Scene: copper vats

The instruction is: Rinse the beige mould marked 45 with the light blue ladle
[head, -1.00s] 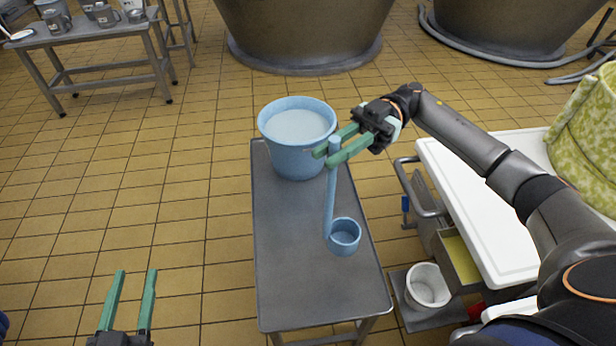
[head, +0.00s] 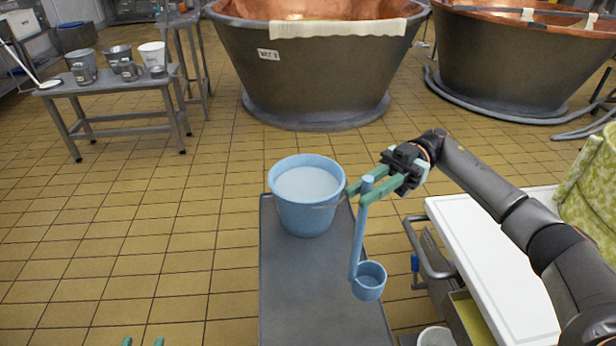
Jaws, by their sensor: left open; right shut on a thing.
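The light blue ladle (head: 358,245) hangs nearly upright, its cup (head: 369,281) low over the right edge of the grey metal table. My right gripper (head: 361,193) is shut on the upper end of its handle. A light blue bucket (head: 305,215) full of pale liquid stands at the far end of that table, left of the ladle. My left gripper (head: 143,342) is open and empty, with only its fingertips showing at the bottom edge. I see no mould with a readable 45; a whitish vessel (head: 436,338) at the bottom edge is mostly cut off.
The grey table (head: 305,290) is bare in front of the bucket. A white-topped cart (head: 485,265) stands right, under my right arm. Large copper vats (head: 312,75) stand behind. A side table (head: 110,97) with several metal vessels is at the left back.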

